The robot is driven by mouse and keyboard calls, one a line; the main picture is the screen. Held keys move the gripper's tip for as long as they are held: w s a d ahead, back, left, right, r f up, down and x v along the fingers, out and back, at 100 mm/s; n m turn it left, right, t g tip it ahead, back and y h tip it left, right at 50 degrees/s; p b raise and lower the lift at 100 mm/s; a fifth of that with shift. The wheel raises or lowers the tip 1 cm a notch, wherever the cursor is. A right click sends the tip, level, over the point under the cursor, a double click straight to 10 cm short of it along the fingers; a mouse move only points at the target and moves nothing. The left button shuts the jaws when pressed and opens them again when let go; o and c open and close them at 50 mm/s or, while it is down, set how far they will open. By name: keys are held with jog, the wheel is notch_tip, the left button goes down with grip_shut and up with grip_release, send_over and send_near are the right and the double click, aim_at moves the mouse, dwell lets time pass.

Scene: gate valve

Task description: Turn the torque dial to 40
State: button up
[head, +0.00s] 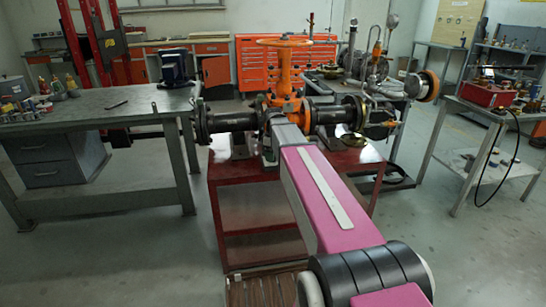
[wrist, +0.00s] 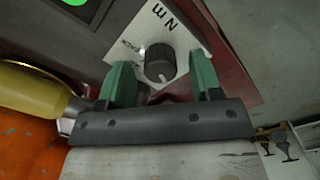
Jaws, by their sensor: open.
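The torque dial (wrist: 160,60) is a dark round knob on a white plate (wrist: 185,28) marked "N m" in the wrist view. A small pale mark shows on the knob's lower edge. No number scale is readable. My gripper (wrist: 162,76) is open, with one green finger on the left of the knob and one on the right. Gaps show between the fingers and the knob, and I cannot tell how far the fingertips reach along it. In the head view my arm stretches toward the gate valve (head: 285,85), and the dial and my fingers are not distinguishable there.
A yellow handle (wrist: 30,90) lies close left of my gripper in the wrist view, above an orange surface (wrist: 30,145). A green light (wrist: 75,2) shows at the top. In the head view, a red cart (head: 240,200) carries the valve, with workbenches at both sides.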

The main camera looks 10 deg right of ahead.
jog(key=shift+f, duration=0.4)
jog(key=c, duration=0.9)
jog(key=shift+m, duration=0.4)
jog(key=m, duration=0.3)
jog(key=shift+m, duration=2.5)
